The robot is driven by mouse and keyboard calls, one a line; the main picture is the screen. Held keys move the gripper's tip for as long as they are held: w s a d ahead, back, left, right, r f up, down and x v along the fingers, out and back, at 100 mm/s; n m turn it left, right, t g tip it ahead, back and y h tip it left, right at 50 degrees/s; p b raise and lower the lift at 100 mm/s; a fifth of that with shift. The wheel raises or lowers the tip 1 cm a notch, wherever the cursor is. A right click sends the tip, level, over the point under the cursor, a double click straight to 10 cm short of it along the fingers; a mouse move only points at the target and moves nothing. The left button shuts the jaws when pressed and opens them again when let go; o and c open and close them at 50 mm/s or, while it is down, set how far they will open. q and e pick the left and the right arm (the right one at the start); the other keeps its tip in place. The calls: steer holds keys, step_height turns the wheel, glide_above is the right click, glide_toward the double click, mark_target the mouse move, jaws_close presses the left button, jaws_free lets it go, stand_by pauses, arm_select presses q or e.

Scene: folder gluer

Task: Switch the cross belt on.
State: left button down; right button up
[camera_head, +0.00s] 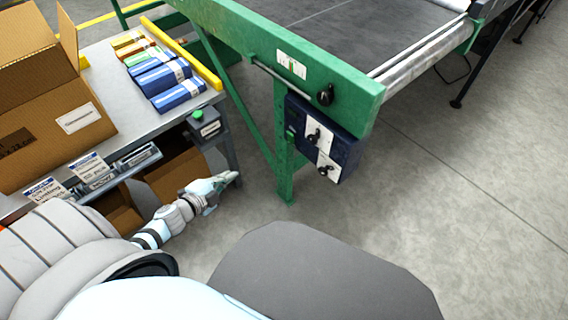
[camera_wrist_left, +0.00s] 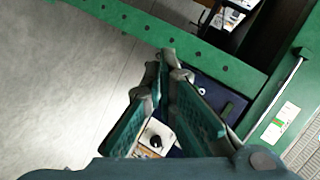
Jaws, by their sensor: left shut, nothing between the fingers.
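A dark blue control box (camera_head: 343,158) hangs on the green leg of the belt frame. It carries two white plates, each with a black rotary switch: an upper one (camera_head: 313,136) and a lower one (camera_head: 325,170). Their labels are too small to read. The grey belt (camera_head: 350,40) lies above. My left gripper (camera_head: 234,176) is shut and empty, left of the box and apart from it in the head view. In the left wrist view its fingers (camera_wrist_left: 167,58) partly cover the blue box (camera_wrist_left: 212,92); a black switch knob (camera_wrist_left: 156,139) shows between them. My right gripper is not in view.
A black knob (camera_head: 325,94) sits on the green side rail (camera_head: 262,45) above the box. A grey table (camera_head: 120,72) at left holds an open carton (camera_head: 50,100) and several blue packs (camera_head: 165,80). Floor at right is clear.

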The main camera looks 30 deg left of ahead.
mark_target(292, 139)
arm_select(q)
steer(key=w+d+r+m+t+h+b, duration=0.1)
steer(key=w+d+r+m+h+b, duration=0.2)
steer(key=d+r+m+h, duration=0.2)
steer(key=m, duration=0.3)
steer(key=shift+w+d+r+b, duration=0.25)
steer(key=shift+w+d+b, duration=0.05)
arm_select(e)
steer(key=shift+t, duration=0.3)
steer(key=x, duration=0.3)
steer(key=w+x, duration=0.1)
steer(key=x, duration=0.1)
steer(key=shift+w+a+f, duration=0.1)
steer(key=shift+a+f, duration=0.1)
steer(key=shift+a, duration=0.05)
arm_select(q)
steer(key=shift+w, duration=0.1)
